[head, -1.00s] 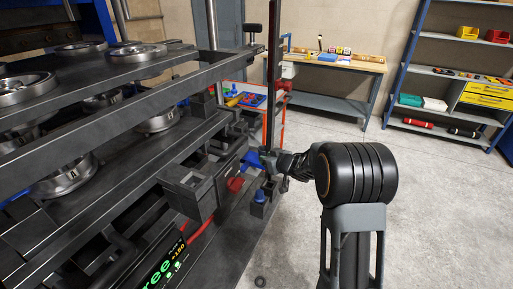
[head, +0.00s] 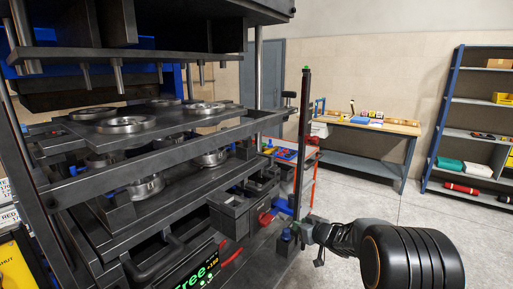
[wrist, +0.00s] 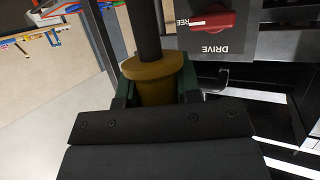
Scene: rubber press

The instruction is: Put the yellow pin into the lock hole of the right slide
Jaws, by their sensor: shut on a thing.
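The yellow pin (wrist: 155,85), an ochre collared piece, sits between the green fingers of my gripper (wrist: 155,95) in the wrist view. My gripper is shut on it. A dark shaft runs from its collar to the top edge of that view. In the head view my gripper (head: 300,231) is at the press's front right corner, beside blue parts (head: 284,207); the pin cannot be made out there. The lock hole of the right slide cannot be made out in either view.
A red DRIVE/FREE knob (wrist: 212,20) is close to the pin in the wrist view; it also shows in the head view (head: 265,218). A dark upright post (head: 302,140) stands near my gripper. A workbench (head: 370,125) and shelves stand behind. The floor right of the press is clear.

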